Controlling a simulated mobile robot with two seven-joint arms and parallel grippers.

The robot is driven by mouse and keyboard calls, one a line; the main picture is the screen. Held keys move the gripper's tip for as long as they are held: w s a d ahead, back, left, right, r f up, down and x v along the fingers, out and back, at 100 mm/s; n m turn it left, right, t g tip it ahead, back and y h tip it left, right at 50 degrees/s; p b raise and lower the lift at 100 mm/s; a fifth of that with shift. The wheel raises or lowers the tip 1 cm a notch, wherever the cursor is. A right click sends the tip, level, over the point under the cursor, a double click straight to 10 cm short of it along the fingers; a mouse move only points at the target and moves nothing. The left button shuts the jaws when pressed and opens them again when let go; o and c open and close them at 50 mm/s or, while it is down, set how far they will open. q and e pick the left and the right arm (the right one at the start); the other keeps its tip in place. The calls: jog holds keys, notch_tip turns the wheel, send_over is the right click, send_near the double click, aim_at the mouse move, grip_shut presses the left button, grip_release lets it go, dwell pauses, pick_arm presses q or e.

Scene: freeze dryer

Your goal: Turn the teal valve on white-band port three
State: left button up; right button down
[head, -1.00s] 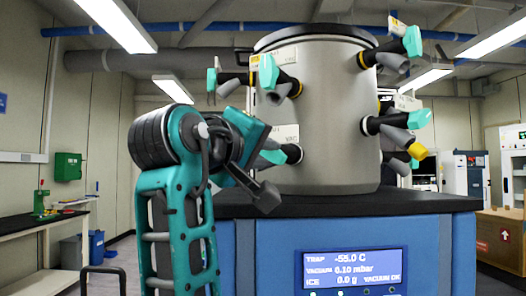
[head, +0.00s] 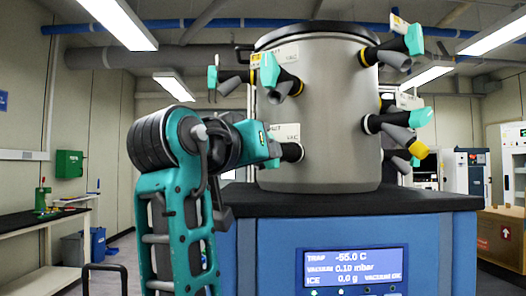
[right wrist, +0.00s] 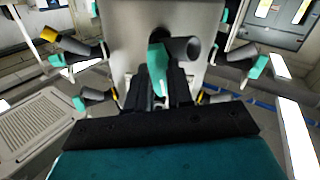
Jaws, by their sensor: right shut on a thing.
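A teal valve handle (right wrist: 157,66) stands between the black fingers of my right gripper (right wrist: 160,90) in the right wrist view, which looks upside down. The gripper is shut on it. A grey tube end (right wrist: 186,48) sits beside the handle. In the head view my teal right hand points right at the lower left port (head: 291,152) of the steel drum (head: 325,110). A white label (head: 284,132) is just above that port. The hand hides its valve and my fingertips there. I cannot make out the band's colour. My left gripper is out of view.
Other ports stick out of the drum: one at the upper left with a teal valve (head: 269,70), one at the upper right (head: 413,40), one at the right with a yellow-ended tube (head: 418,148). The black top (head: 420,200) of the blue cabinet lies below, bare at its right.

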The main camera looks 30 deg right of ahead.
jog(key=shift+m, duration=1.1)
jog(key=c, duration=1)
grip_release()
jog(key=shift+a, duration=0.1)
jog(key=b+v, duration=0.1)
jog(key=v, duration=1.1)
jog(key=shift+s+a, duration=0.25)
jog(key=shift+a, duration=0.05)
